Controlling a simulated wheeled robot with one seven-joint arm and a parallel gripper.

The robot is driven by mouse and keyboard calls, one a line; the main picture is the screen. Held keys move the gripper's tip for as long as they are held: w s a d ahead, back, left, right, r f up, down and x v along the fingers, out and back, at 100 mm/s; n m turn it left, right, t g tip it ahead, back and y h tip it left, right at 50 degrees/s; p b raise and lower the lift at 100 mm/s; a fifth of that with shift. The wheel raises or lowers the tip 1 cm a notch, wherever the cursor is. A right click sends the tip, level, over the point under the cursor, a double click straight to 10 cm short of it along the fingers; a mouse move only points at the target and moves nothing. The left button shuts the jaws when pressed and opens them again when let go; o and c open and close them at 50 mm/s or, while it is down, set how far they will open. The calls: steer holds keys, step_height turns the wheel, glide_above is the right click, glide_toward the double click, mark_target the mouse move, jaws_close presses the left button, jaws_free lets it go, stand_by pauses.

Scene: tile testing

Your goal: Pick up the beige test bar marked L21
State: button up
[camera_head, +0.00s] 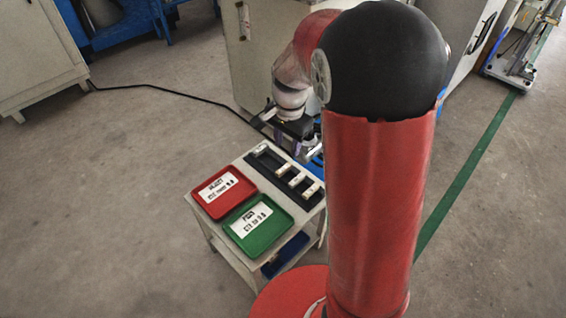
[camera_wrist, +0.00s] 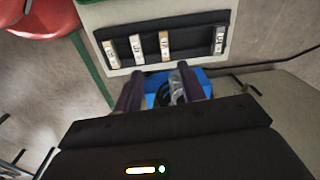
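Several small test bars lie in a black rack on the cart top. In the wrist view, three beige bars stand on the left, at the left end (camera_wrist: 110,55), beside it (camera_wrist: 137,49) and toward the middle (camera_wrist: 164,46); a greyer bar (camera_wrist: 218,41) lies apart at the right end. Their markings are too small to read, so I cannot tell which is L21. The rack (camera_head: 269,163) also shows in the head view. My gripper (camera_wrist: 159,70) is open and empty, its two dark fingers apart, short of the rack's edge.
A red tray (camera_head: 243,193) and a green tray (camera_head: 273,239), both with white labels, lie on the cart (camera_head: 199,215) beside the rack. A blue object (camera_wrist: 160,82) shows below, between my fingers. A black cable (camera_head: 165,88) crosses the floor near a cabinet (camera_head: 40,60).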

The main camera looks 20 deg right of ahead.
mark_target(285, 167)
steer(key=w+f, duration=0.1)
steer(key=f+m, duration=0.1)
steer(key=f, duration=0.1)
steer(key=shift+w+g, duration=0.3)
steer(key=shift+w, duration=0.05)
step_height(285, 167, down, 7)
steer(key=shift+a+f+b, duration=0.1)
steer(key=shift+b, duration=0.25)
jaws_close()
